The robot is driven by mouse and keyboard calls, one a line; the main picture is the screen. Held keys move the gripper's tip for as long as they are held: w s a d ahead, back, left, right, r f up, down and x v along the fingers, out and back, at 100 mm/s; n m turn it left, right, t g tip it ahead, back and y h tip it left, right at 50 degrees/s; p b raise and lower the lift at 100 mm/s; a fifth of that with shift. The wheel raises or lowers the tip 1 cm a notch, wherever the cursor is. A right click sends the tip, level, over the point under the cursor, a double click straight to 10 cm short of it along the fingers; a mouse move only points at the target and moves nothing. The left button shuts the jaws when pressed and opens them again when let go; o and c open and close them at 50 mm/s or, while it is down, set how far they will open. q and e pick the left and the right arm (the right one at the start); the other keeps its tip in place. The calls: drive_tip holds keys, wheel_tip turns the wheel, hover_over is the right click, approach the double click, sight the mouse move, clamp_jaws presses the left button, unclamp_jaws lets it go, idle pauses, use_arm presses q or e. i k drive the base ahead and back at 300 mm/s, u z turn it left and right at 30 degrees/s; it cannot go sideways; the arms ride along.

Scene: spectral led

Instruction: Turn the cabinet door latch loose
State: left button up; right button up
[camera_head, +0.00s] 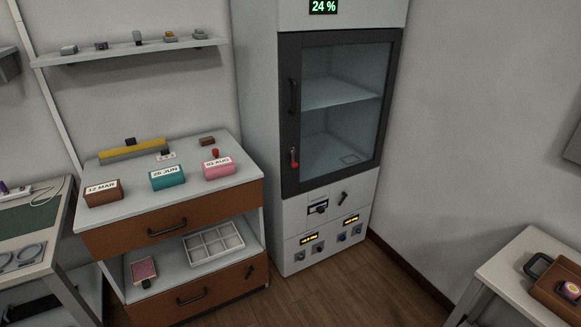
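A tall white cabinet (258,120) stands at the back, with a dark-framed glass door (340,110) that looks closed. Neither of my grippers shows in the head view.
A drawer unit (170,222) with brown, teal and pink dated blocks stands left of the cabinet. A table with a brown case (553,290) is at the lower right. The wooden floor (370,285) before the cabinet is clear.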

sight(293, 165)
drive_tip(key=u, duration=0.2)
drive_tip(key=i, duration=1.85)
drive_tip(key=u, duration=0.15)
